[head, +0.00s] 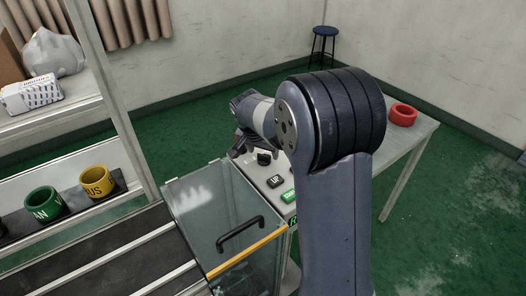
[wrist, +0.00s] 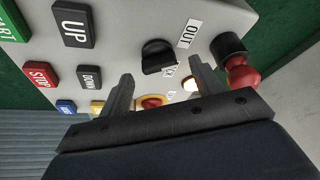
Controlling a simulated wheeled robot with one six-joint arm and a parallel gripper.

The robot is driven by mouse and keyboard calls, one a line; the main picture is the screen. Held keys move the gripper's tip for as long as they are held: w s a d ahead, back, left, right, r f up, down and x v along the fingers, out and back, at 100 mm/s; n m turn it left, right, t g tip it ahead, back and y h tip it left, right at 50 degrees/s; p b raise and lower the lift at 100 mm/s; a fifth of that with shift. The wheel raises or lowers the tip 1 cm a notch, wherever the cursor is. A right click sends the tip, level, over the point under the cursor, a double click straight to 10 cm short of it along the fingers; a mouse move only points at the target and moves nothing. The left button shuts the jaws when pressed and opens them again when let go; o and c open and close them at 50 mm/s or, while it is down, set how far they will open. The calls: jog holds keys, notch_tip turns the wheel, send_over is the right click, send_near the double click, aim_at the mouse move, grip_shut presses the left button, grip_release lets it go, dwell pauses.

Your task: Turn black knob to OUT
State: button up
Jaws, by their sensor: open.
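The black knob (wrist: 156,56) sits on the grey control panel (wrist: 120,20) in the wrist view, with the OUT label (wrist: 188,33) to its upper right. A second small label, partly hidden, lies at its lower right. The knob also shows in the head view (head: 264,158), beside my gripper (head: 239,147). In the wrist view my gripper (wrist: 161,70) is open, its two fingers apart below the knob in the picture. The knob appears free of the fingers; the exact gap is hard to judge.
The UP button (wrist: 73,24), DOWN button (wrist: 89,78) and red STOP button (wrist: 40,74) lie left of the knob. A red-tipped control (wrist: 241,72) stands out at the right. A yellow-ringed red button (wrist: 152,101) shows between the fingers. A glass guard (head: 215,205) stands in front.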

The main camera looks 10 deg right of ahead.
jog(key=shift+w+d+f, duration=0.15)
jog(key=shift+w+f, duration=0.05)
jog(key=shift+f, duration=0.45)
jog(key=shift+c, duration=0.4)
